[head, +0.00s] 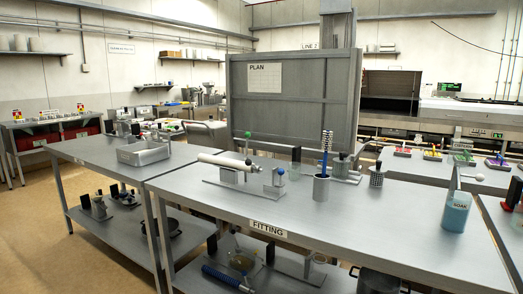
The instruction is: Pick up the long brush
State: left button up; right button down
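A long brush (326,147) with a blue handle and a dark bristled head stands upright, slightly tilted, in a grey metal cup (321,189). The cup stands on the metal table marked FITTING (370,214). The lower end of the brush is hidden inside the cup. Neither of my grippers shows in the head view.
Left of the cup are a cream cylinder (225,161) on a stand and a small blue-topped fixture (277,178). A perforated metal cup (376,176) is behind right. A blue SOAK container (456,212) stands far right. The table's front middle is clear.

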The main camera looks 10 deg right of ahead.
aim_at(325, 148)
jog(key=u, duration=0.65)
jog(key=i, duration=1.05)
jog(key=z, duration=1.35)
